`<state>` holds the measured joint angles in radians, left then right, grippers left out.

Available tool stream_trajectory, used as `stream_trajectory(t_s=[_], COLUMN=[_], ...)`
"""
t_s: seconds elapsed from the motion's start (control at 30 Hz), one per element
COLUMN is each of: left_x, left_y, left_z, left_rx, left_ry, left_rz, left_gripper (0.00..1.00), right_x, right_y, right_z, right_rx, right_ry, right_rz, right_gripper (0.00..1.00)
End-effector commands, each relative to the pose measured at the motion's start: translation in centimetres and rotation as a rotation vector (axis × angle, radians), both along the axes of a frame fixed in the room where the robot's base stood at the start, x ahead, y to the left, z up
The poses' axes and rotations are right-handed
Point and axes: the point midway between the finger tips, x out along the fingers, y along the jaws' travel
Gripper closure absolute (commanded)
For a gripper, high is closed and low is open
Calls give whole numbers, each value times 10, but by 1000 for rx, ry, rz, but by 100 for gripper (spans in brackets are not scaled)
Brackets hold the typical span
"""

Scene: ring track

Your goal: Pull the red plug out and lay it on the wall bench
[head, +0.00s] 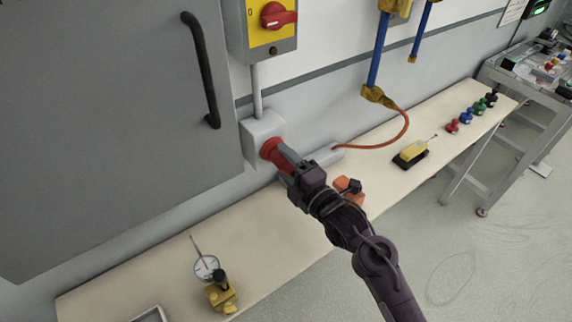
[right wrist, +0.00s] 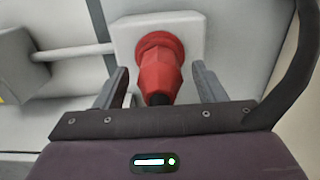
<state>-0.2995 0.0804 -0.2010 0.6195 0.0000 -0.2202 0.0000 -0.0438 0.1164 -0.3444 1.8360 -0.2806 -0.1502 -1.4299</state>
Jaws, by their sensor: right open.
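The red plug (head: 272,151) sits in the pale grey wall socket box (head: 262,127) above the wall bench (head: 262,228). In the right wrist view the plug (right wrist: 160,75) points towards me, its black rear end low between the fingers, and the socket box (right wrist: 127,33) is behind it. My right gripper (head: 287,163) is at the plug in the head view. In the right wrist view my right gripper (right wrist: 160,88) is open, with one finger on each side of the plug and a gap on both sides. My left gripper is not in view.
A dial gauge (head: 207,267) on a brass-coloured base stands at the bench's near left. An orange object (head: 348,186) lies beside my arm. A yellow and black device (head: 411,153) and several coloured knobs (head: 467,115) are further right. A grey cabinet door (head: 110,120) is at left.

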Motion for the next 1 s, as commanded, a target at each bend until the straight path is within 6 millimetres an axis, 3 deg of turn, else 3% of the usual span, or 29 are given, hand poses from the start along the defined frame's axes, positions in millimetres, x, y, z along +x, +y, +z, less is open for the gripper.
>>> stream_trajectory(t_s=[0.23, 1.0], left_x=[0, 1], left_y=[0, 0], left_z=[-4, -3], left_rx=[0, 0], left_ry=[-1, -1], left_rz=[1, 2], left_gripper=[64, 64], right_x=[10, 10], right_y=[7, 7], right_z=[0, 0], right_rx=[0, 0], right_ry=[1, 1], right_rz=[-1, -1], right_gripper=[36, 36])
